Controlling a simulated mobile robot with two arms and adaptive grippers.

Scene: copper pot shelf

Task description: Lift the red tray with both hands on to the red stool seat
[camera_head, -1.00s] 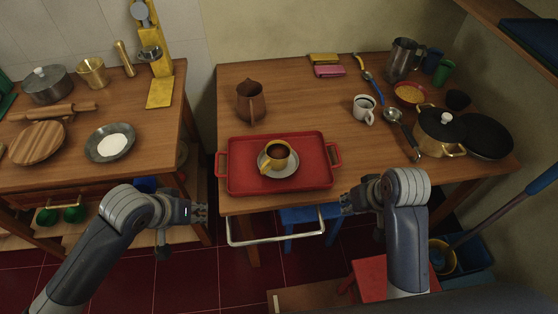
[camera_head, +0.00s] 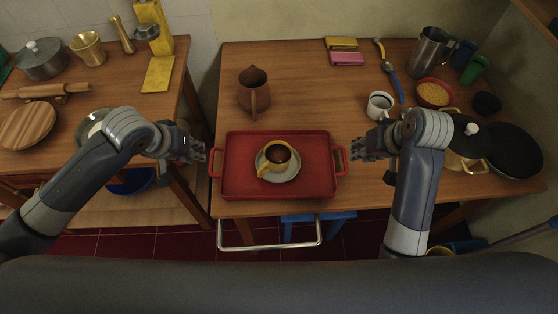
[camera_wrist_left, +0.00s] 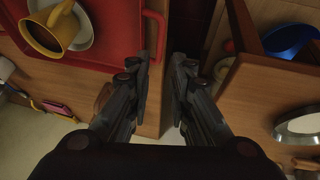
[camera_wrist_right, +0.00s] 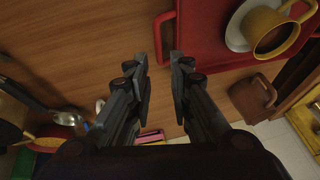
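The red tray (camera_head: 232,185) lies flat at the front edge of the wooden table, a handle at each end. It bears a white saucer (camera_head: 289,177) with a yellow cup (camera_head: 264,166) of dark liquid. My left gripper (camera_head: 203,152) is open just outside the left handle (camera_head: 213,162); the left wrist view shows that handle beside its fingertips (camera_wrist_left: 161,58). My right gripper (camera_head: 356,152) is open just outside the right handle (camera_head: 342,160); the right wrist view shows that handle just ahead of its fingertips (camera_wrist_right: 160,57). The red stool is out of view now.
A brown jug (camera_head: 254,92) stands behind the tray, a white mug (camera_head: 379,105) back right. A metal bar (camera_head: 270,246) and a blue stool (camera_head: 318,217) are in front of and below the table edge.

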